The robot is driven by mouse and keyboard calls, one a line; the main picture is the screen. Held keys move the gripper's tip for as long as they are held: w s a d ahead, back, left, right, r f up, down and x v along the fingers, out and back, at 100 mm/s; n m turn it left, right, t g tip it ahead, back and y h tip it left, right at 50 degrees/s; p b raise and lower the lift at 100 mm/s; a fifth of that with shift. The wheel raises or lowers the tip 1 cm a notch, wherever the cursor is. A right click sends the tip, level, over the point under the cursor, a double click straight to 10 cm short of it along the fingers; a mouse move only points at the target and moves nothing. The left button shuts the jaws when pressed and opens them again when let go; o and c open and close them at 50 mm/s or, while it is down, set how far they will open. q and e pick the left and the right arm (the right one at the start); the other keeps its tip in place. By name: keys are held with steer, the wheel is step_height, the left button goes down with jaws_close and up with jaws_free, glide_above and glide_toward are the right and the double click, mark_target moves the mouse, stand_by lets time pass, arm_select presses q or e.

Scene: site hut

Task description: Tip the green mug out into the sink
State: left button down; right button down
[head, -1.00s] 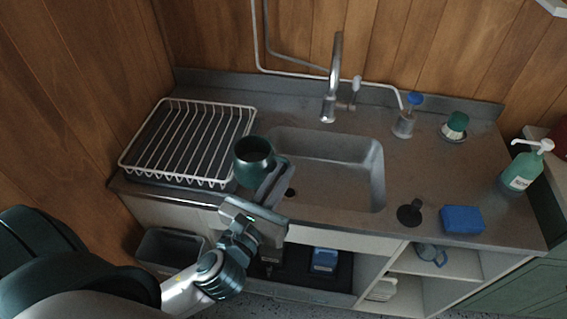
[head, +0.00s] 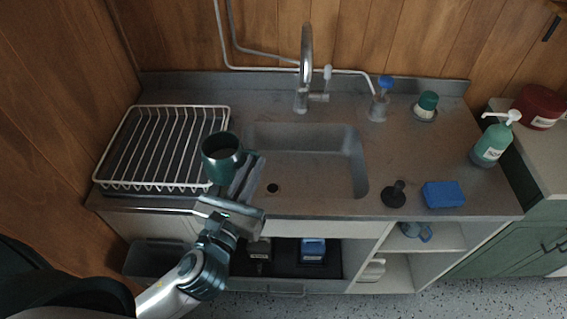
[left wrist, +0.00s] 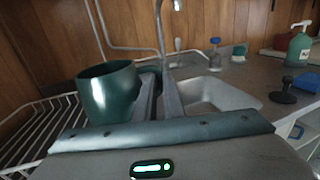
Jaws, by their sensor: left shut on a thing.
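The green mug (head: 222,158) is held upright by my left gripper (head: 246,176), whose fingers are shut on its right side, where its handle would be. The mug is above the counter between the dish rack and the sink (head: 335,165), near the sink's left edge. In the left wrist view the mug (left wrist: 108,92) is at the left, beside the fingers (left wrist: 160,98), with the sink (left wrist: 222,94) to their right. The mug's inside is dark and I cannot tell what it holds. My right gripper is not in view.
A white wire dish rack (head: 163,148) stands left of the sink. The tap (head: 304,70) rises behind the basin. A black plunger-like stopper (head: 396,194), a blue sponge (head: 443,195) and a soap bottle (head: 493,142) stand to the right. The basin looks empty.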

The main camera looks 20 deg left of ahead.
arm_select(q)
steer(key=w+d+f+m+h+p, duration=0.1)
steer(key=w+d+h+p, duration=0.1)
steer(key=w+d+p, duration=0.5)
steer(key=w+d+m+h+p, duration=0.1)
steer(key=w+d+p, duration=0.1)
steer(key=d+p, duration=0.6)
steer(key=d+f+m+h+b, duration=0.1)
steer(key=d+f+b, duration=0.4)
steer(key=d+f, duration=0.2)
steer(key=shift+w+d+f+g+h+b, duration=0.25)
steer(key=shift+w+d+g+h+b, duration=0.05)
steer(key=shift+w+d+b, duration=0.15)
